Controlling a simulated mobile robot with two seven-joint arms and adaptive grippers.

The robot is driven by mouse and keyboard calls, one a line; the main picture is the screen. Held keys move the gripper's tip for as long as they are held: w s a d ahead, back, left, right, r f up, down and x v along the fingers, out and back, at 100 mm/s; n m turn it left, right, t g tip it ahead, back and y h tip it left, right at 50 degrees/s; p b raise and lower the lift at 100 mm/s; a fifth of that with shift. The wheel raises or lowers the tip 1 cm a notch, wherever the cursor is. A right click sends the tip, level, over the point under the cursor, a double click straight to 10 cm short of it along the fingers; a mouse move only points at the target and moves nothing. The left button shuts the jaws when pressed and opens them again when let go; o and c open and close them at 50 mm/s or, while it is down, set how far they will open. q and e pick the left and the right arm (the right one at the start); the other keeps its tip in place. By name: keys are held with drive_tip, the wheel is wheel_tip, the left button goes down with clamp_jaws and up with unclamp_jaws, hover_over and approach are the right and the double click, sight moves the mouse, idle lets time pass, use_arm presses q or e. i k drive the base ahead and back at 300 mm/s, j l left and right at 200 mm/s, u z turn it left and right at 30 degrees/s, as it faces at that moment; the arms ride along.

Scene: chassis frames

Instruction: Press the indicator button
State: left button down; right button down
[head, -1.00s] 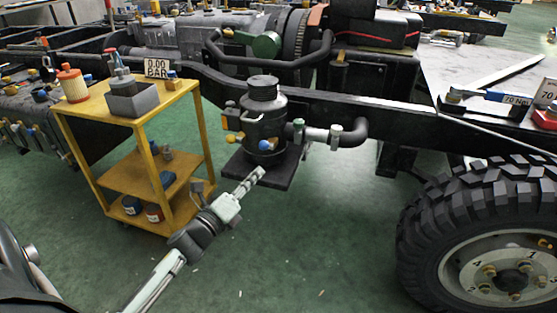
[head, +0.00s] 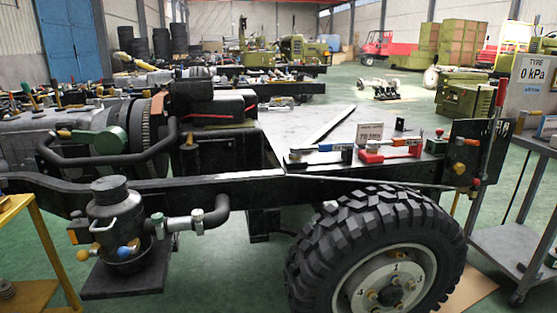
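No part in view can be clearly told as the indicator button. Small red, yellow and blue fittings (head: 460,167) show on that end plate. Neither of my grippers is in view.
A large tyre (head: 375,250) stands under the chassis rail (head: 230,187). A black canister (head: 118,220) hangs at the left. A grey cart (head: 510,250) with a "TYRE 0 kPa" display (head: 530,75) stands at the right. Green floor is open between canister and tyre.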

sight(75, 215)
drive_tip(key=u, duration=1.3)
drive_tip(key=i+j+z, duration=0.55)
drive_tip(key=i+j, duration=0.2)
drive_tip(key=j, duration=0.15)
drive_tip(key=i+j+z, duration=0.3)
drive_tip(key=j, duration=0.25)
